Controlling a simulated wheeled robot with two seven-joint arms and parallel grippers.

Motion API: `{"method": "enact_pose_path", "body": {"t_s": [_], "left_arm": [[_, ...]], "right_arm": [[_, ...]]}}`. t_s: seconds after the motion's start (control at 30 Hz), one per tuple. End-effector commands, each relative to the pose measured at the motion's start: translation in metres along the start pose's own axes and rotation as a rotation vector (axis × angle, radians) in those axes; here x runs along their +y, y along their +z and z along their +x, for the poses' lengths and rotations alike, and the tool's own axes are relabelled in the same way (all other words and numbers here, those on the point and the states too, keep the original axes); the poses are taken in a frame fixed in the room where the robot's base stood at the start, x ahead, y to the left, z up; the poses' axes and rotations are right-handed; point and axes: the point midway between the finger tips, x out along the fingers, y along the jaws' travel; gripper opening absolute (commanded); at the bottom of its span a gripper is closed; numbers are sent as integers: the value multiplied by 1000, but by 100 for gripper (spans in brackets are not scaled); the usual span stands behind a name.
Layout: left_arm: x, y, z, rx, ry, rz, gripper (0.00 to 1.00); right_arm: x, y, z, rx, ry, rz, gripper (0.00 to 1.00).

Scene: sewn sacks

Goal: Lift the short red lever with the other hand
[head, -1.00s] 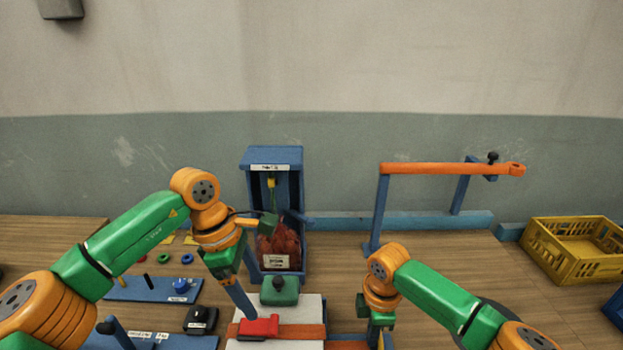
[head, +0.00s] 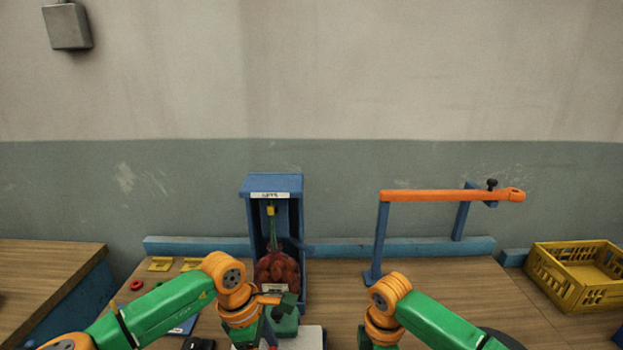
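The short red lever is not visible now; the area in front of the blue cabinet falls at or below the lower edge of the head view. My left gripper (head: 270,338) points down there, just in front of a green block (head: 286,322) on a pale plate (head: 311,338). Its fingertips are cut off, so I cannot tell whether it is open or shut. My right arm comes in from the lower right and its wrist points down at the bottom edge. The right gripper is out of the frame.
A blue cabinet (head: 246,225) holds a red sack (head: 277,269), with a yellow piece hanging above it. An orange bar (head: 440,195) on blue posts stands to the right. A yellow crate (head: 560,289) is at far right. The table between bar and crate is clear.

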Motion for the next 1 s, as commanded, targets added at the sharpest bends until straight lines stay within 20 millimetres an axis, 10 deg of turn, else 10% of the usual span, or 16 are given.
{"method": "enact_pose_path", "body": {"t_s": [0.23, 1.0], "left_arm": [[0, 0, 0, 0, 0, 0, 4], [1, 1, -17, -1, 3, 0, 4]], "right_arm": [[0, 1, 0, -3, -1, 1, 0], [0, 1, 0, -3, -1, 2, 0]]}}
